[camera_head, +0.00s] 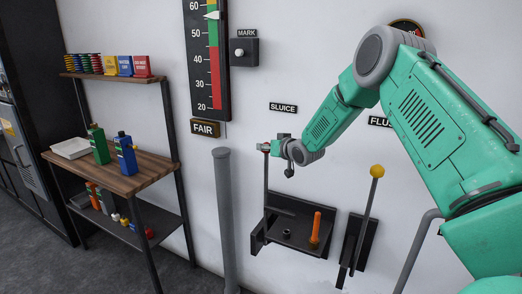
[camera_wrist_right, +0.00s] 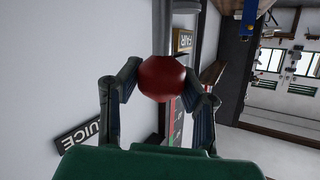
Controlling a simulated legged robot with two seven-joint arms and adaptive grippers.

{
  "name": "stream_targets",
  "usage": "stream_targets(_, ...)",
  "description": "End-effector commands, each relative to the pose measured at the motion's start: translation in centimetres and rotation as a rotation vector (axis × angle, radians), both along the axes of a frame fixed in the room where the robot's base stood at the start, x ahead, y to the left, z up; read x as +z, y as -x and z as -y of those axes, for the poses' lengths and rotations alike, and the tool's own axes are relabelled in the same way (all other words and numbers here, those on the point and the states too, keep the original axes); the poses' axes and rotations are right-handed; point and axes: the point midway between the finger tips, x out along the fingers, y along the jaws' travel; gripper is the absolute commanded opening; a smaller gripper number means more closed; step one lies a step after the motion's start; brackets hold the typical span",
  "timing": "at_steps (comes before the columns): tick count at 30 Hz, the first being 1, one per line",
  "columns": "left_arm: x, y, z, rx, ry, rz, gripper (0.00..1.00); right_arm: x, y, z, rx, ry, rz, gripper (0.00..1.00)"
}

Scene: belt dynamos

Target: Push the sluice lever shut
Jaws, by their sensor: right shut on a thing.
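The sluice lever (camera_head: 266,182) is a thin grey rod standing nearly upright from a dark wall bracket (camera_head: 290,205), below the SLUICE sign (camera_head: 283,107). My right gripper (camera_head: 266,147) is at the top of the rod and hides its knob in the head view. In the right wrist view, the lever's round red knob (camera_wrist_right: 163,79) sits between the two fingers of my right gripper (camera_wrist_right: 160,85), which is shut on it. My left gripper is not in view.
An orange peg (camera_head: 316,228) stands on the bracket. A second lever with a yellow knob (camera_head: 377,171) stands to the right. A grey pipe (camera_head: 226,220) rises to the left. A shelf (camera_head: 130,173) with bottles is farther left. A gauge (camera_head: 207,60) hangs above.

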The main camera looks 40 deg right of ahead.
Motion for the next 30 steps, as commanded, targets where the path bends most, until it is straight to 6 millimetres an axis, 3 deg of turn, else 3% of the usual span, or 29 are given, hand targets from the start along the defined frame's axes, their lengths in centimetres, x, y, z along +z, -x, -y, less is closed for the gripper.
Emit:
stream_targets(12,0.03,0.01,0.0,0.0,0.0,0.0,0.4,-0.58,0.14,0.87,-0.01,-0.009,-0.014,0.0)
stream_targets(13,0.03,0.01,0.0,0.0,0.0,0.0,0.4,-0.58,0.14,0.89,-0.01,-0.009,-0.014,0.39)
stream_targets(15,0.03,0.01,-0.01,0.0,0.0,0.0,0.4,-0.55,0.13,0.9,-0.01,-0.009,-0.013,0.56)
stream_targets(30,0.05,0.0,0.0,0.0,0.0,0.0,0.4,0.01,0.03,0.21,-0.004,-0.004,-0.007,0.56)
